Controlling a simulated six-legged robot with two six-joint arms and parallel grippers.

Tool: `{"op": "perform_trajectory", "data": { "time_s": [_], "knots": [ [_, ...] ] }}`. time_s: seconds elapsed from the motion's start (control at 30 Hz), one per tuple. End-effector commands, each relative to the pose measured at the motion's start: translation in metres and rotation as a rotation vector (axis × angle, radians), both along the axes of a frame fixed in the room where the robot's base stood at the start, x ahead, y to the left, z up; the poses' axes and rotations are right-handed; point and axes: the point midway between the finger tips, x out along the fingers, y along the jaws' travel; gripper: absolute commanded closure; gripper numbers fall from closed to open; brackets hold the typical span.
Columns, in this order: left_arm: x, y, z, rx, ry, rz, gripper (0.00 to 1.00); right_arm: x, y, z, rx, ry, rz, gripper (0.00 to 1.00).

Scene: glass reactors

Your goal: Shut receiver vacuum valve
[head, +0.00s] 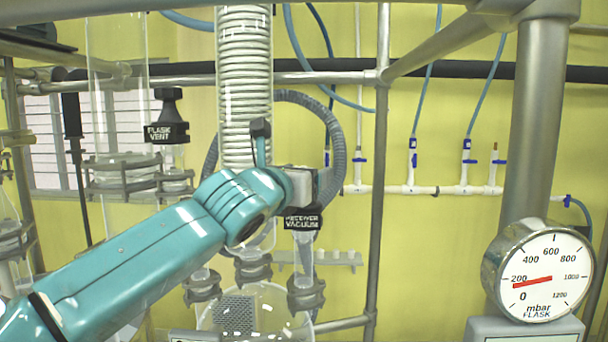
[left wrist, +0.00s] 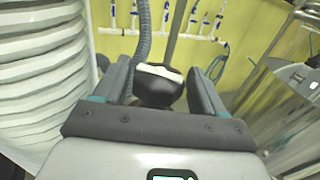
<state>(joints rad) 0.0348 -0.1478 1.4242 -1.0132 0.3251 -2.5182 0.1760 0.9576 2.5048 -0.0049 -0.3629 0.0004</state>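The receiver vacuum valve shows in the head view by its black label (head: 302,223), just below my left wrist, above a glass neck. In the left wrist view a black knob with a white mark (left wrist: 158,89) lies between the fingers of my left gripper (left wrist: 161,75). The fingers stand apart on either side of the knob, with narrow gaps visible, so the gripper looks open around it. In the head view my left gripper (head: 318,184) is seen end-on above the label, and it hides the top of the valve. My right gripper is not in view.
A coiled glass condenser (head: 245,85) stands close left of the gripper. A grey corrugated hose (head: 338,130) loops behind it. A steel post (head: 376,200) is to the right, with a gauge (head: 540,275) farther right. The flask vent valve (head: 168,132) is at left.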

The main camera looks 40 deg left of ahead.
Motion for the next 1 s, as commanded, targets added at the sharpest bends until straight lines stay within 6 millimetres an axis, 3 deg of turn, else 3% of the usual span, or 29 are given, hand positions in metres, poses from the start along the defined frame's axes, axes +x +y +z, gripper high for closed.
{"op": "perform_trajectory", "data": {
  "time_s": [0.23,0.47,0.6,0.73,0.9,1.0],
  "knots": [
    [0.000,0.000,-0.001,0.000,-0.001,0.004,0.30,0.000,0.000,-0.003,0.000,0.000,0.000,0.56],
    [0.001,-0.002,-0.006,0.002,-0.004,0.091,0.30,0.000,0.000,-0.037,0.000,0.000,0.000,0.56],
    [0.002,-0.004,-0.004,0.002,-0.003,0.231,0.30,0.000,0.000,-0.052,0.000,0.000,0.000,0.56],
    [0.002,-0.004,0.002,0.002,-0.003,0.414,0.30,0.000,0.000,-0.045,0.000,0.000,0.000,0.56],
    [0.002,-0.002,0.008,0.003,-0.003,0.653,0.30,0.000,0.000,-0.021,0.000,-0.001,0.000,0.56],
    [0.000,0.000,0.005,0.001,-0.002,0.716,0.30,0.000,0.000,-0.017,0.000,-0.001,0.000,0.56]
  ]
}}
